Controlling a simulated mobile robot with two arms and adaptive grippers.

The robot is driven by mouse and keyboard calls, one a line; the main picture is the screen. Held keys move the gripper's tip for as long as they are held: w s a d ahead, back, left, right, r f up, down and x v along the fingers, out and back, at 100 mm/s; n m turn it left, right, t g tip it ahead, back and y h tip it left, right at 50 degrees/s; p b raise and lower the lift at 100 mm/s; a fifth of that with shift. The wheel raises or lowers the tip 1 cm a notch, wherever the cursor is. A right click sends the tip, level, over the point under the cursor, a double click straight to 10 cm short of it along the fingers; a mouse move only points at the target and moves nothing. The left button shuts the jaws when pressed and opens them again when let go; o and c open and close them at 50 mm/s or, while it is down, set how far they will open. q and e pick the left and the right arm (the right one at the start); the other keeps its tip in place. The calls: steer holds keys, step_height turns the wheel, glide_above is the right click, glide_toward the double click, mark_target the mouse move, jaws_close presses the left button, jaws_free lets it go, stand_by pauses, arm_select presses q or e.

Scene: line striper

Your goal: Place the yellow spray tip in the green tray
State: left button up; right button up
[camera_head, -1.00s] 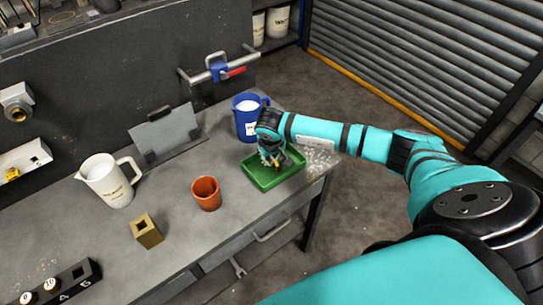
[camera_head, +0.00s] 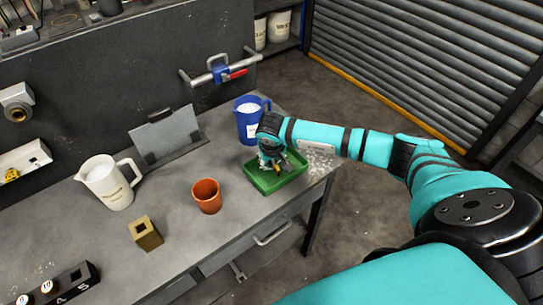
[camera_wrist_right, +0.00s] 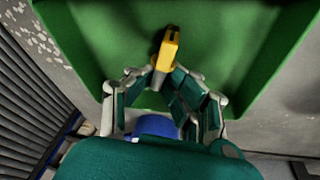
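The green tray (camera_head: 262,187) sits on the grey workbench near its right end. My right gripper (camera_head: 272,165) is low over the tray, inside its rim in the head view. In the right wrist view the yellow spray tip (camera_wrist_right: 170,45) sits between the fingertips of my right gripper (camera_wrist_right: 163,75), which appear closed on its near end. The green tray floor (camera_wrist_right: 225,40) is right behind the tip. I cannot tell whether the tip touches the floor. In the head view the gripper mostly hides the tip. My left gripper is not in view.
A blue jug (camera_head: 246,126) stands just behind the tray. An orange cup (camera_head: 207,197) stands to its left. A white pitcher (camera_head: 108,185), a brass block (camera_head: 146,234) and a dark numbered rack (camera_head: 70,283) are farther left. A grey tilted panel (camera_head: 167,135) stands behind.

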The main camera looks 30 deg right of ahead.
steer(key=shift+s+d+r+p, duration=0.1)
steer(key=shift+s+r+p, duration=0.15)
steer(key=shift+r+p, duration=0.4)
steer(key=b+v, duration=0.3)
steer(key=v, duration=0.8)
steer(key=shift+r+b, duration=0.25)
steer(key=shift+b, duration=0.15)
